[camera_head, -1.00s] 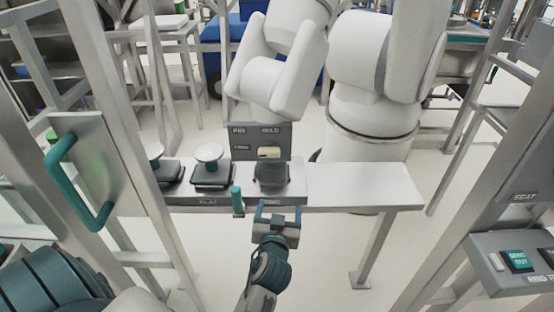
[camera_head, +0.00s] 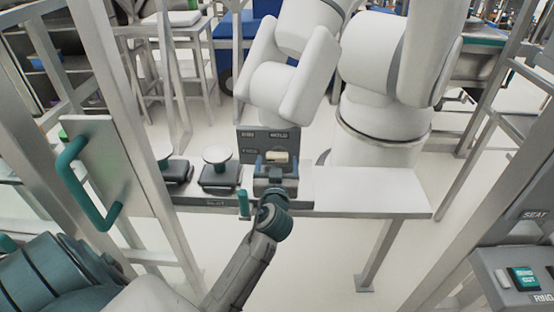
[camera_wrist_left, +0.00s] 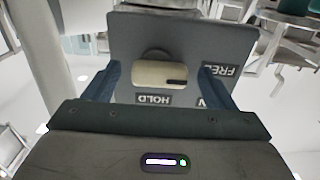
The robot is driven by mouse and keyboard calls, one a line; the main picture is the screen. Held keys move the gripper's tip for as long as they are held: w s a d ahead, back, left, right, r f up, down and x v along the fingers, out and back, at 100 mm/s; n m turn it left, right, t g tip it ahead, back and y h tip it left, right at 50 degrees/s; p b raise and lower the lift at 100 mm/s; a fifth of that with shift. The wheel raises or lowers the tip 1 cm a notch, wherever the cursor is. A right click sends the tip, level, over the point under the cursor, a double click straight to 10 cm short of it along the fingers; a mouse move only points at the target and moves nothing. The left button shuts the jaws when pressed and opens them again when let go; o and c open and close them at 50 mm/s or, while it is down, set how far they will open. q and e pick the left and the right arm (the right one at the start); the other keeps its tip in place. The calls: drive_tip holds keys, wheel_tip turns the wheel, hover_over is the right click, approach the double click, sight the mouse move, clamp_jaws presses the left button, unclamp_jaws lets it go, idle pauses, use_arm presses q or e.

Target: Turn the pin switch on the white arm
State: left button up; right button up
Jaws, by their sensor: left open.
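The pin switch is a cream, rounded bar knob (camera_head: 277,156) on a grey panel (camera_head: 252,140) below the end of the white arm (camera_head: 292,75). In the left wrist view the knob (camera_wrist_left: 160,74) lies crosswise, its dark mark towards the right end. HOLD is on the panel (camera_wrist_left: 150,30) below it and FREE to its right. My left gripper (camera_head: 275,161) is open in front of the panel. In the wrist view its fingers (camera_wrist_left: 160,76) stand either side of the knob, with gaps; whether the tips touch the panel I cannot tell. My right gripper is not in view.
A metal bench (camera_head: 375,204) runs below the panel. On it stand dark pads with a white round-topped post (camera_head: 217,155), and a green peg (camera_head: 244,204) is at its front edge. A frame with a green handle (camera_head: 75,185) stands left, a button box (camera_head: 520,280) right.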

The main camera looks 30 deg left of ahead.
use_arm(q)
drive_tip(key=shift+w+a, duration=0.2)
drive_tip(key=shift+w, duration=0.1)
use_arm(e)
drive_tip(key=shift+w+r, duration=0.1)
use_arm(q)
drive_tip(key=c, duration=1)
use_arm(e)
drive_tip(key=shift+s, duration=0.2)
